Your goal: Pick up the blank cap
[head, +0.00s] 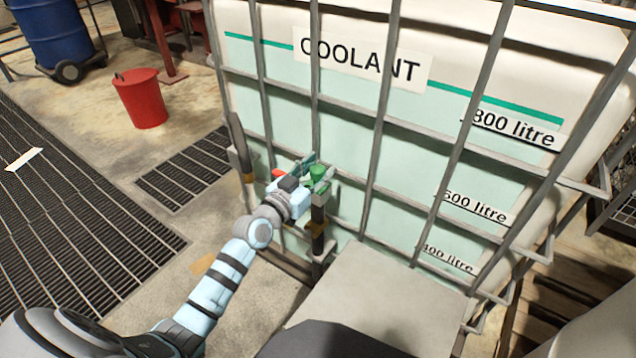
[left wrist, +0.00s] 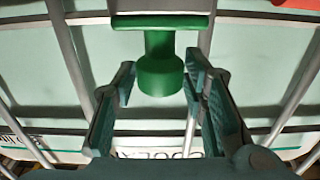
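A green fitting (head: 318,172) with a flat top and a round stem stands at the front of the coolant tank's cage. It also shows in the left wrist view (left wrist: 160,62). I cannot tell for sure whether it is the blank cap. My left gripper (left wrist: 160,84) is open, with one finger on each side of the green fitting's round end. Gaps show between the fingers and the fitting. In the head view my left gripper (head: 311,168) is right at the green fitting and partly covers it. My right gripper is not in view.
A red part (head: 278,173) is just left of the green fitting; its edge shows in the left wrist view (left wrist: 296,4). The coolant tank (head: 345,130) stands behind grey cage bars (head: 377,125). A red bucket (head: 140,98) and blue drum (head: 55,30) stand far left.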

